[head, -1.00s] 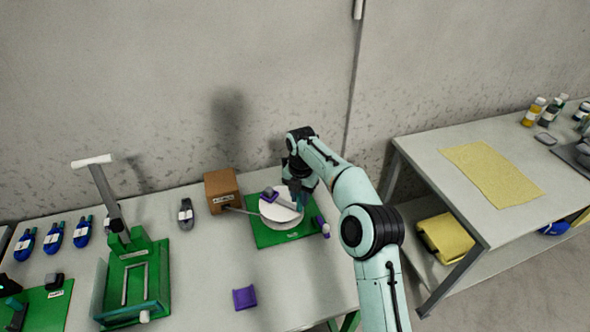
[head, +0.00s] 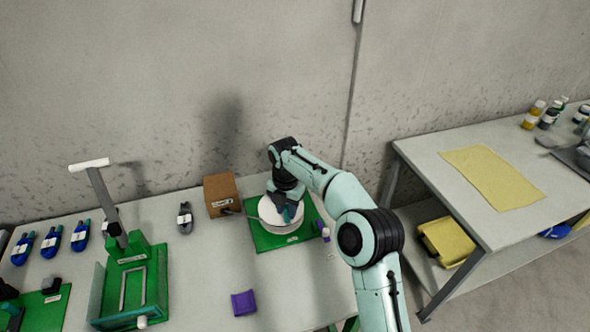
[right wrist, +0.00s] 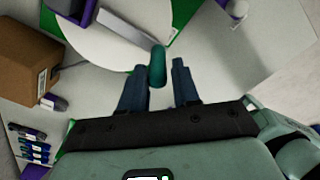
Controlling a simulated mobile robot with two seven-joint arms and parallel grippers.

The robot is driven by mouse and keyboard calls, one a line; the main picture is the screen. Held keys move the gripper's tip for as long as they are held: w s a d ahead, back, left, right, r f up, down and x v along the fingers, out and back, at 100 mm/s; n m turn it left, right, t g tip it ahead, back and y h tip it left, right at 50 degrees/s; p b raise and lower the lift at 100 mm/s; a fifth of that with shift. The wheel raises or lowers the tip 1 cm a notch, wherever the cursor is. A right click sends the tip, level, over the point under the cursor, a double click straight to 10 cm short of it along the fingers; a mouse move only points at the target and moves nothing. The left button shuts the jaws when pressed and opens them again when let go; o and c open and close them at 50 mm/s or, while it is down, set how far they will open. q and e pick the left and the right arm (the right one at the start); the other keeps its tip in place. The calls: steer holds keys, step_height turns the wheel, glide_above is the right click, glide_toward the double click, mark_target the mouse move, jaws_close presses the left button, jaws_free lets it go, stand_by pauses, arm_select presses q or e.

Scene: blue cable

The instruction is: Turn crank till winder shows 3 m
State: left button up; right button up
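The winder is a white drum (head: 268,212) on a green board (head: 263,240) near the wall. Its grey crank arm (right wrist: 122,27) shows in the right wrist view, ending in a teal knob (right wrist: 157,66). My right gripper (head: 289,215) is over the drum and hides most of the crank in the head view. In the right wrist view, the fingers of my right gripper (right wrist: 159,78) stand close on both sides of the knob. A cable runs from a brown box (head: 220,194) towards the drum. No length reading is legible. I cannot make out my left gripper.
A green stand with a white-handled lever (head: 108,208) is on the left of the bench. Blue tools (head: 51,241) lie beyond it. A purple block (head: 244,303) lies near the front, with bare bench around it. A second table (head: 430,160) stands right.

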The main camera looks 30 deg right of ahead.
steer(key=shift+o, duration=1.4)
steer(key=shift+w+r+p, duration=0.1)
steer(key=shift+r+p, duration=0.9)
steer(key=shift+r, duration=0.65)
steer(key=shift+r+p, duration=1.25)
steer(key=shift+r, duration=1.15)
arm_select(q)
steer(key=w+r, duration=0.4)
steer(key=r, duration=0.2)
steer(key=shift+w+t, duration=0.3)
steer(key=shift+s, duration=0.1)
steer(key=shift+f, duration=0.1)
arm_select(e)
steer(key=shift+f, duration=0.1)
